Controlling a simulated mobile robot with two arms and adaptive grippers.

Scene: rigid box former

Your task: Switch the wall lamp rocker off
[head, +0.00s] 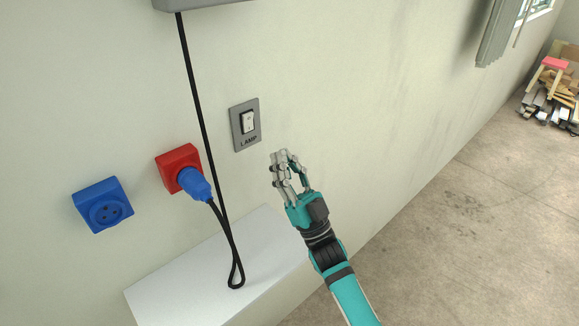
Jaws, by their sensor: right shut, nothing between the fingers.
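The wall lamp rocker (248,122) is a white switch on a grey plate (238,138) marked LAMP, fixed to the wall in the head view. I cannot tell clearly which half of the rocker is pressed in. My right gripper (283,153) is shut and empty, a little below and to the right of the plate. Its fingertips point up and are apart from the rocker. My left gripper is not in view.
A red socket (178,158) holds a blue plug (194,184) with a black cable (199,100). A blue socket (103,204) is at the left. A white ledge (180,290) sits below. Floor at right is open, with stacked wood (550,100) far off.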

